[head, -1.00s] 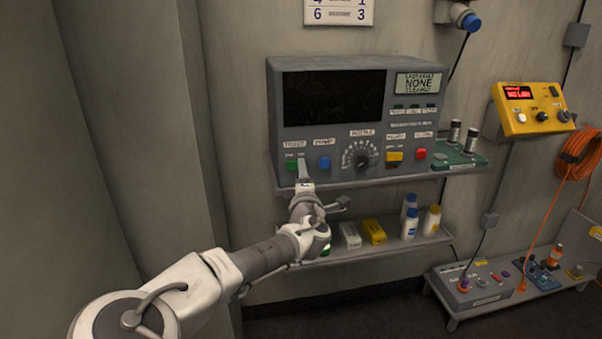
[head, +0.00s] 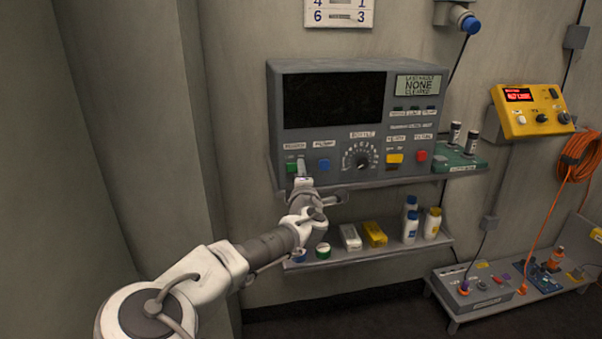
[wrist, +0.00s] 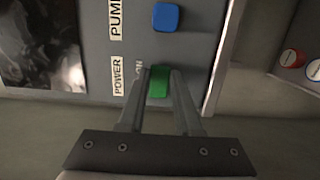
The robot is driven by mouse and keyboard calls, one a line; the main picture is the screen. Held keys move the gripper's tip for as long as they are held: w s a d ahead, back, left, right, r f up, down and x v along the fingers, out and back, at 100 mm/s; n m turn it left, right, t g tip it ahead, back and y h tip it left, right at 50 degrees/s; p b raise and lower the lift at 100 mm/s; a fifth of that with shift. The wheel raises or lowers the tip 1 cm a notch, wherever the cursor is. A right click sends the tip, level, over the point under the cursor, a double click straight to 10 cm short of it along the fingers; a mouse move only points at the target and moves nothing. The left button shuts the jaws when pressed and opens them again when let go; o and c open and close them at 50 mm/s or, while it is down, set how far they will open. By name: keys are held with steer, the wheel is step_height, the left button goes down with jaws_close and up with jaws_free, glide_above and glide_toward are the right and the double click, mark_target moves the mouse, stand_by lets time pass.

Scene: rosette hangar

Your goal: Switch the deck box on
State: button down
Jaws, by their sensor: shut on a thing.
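A large grey box (head: 375,70) with a dark window stands on the upper wall shelf. Its front has a green switch (head: 291,168) labelled POWER at the lower left, beside a blue button (head: 324,164) labelled PUMP. My gripper (head: 301,172) is at the green switch. In the wrist view, my gripper's fingers (wrist: 159,78) lie on both sides of the green switch (wrist: 159,88) and are shut on it. An ON mark shows beside it, partly covered by a finger. Which box is called the deck box cannot be read.
The lower shelf (head: 340,258) holds cans, small boxes and bottles under my arm. A yellow control box (head: 530,108) with a lit red display hangs to the right, near a coiled orange cable (head: 577,155). Another grey box (head: 488,290) sits on a low bench.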

steer(key=shift+d, duration=0.1)
steer(key=shift+w+d+n+g+y, duration=0.1)
steer(key=shift+n+g+y, duration=0.1)
steer(key=shift+n+y, duration=0.5)
steer(key=shift+w+d+n+g+y, duration=0.15)
steer(key=shift+n+y, duration=0.25)
steer(key=shift+y, duration=0.5)
steer(key=shift+s, duration=0.1)
steer(key=c, duration=0.6)
jaws_free()
